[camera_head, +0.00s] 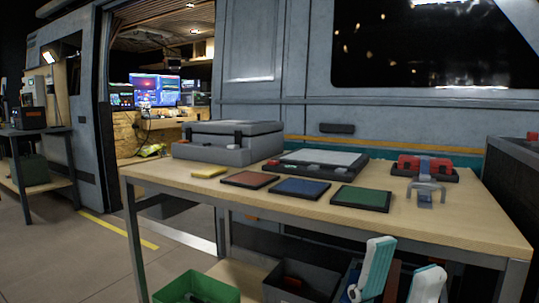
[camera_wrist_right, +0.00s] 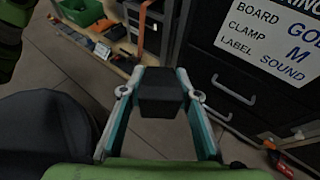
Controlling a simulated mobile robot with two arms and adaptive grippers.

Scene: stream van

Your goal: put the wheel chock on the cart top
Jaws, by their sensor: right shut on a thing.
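My right gripper (camera_wrist_right: 161,82) is shut on a dark blocky thing (camera_wrist_right: 160,98), which looks like the wheel chock, held between its white and teal fingers above the floor. A dark drawer front (camera_wrist_right: 230,85) shows in the right wrist view.
A wooden bench (camera_head: 460,222) holds a grey case (camera_head: 228,143), coloured panels (camera_head: 300,188) and a red clamp-like fixture (camera_head: 425,168). A green bin (camera_head: 195,288) and a dark bin (camera_head: 300,283) stand below. A white sign (camera_wrist_right: 275,38) is on the drawer unit. Open floor lies at left.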

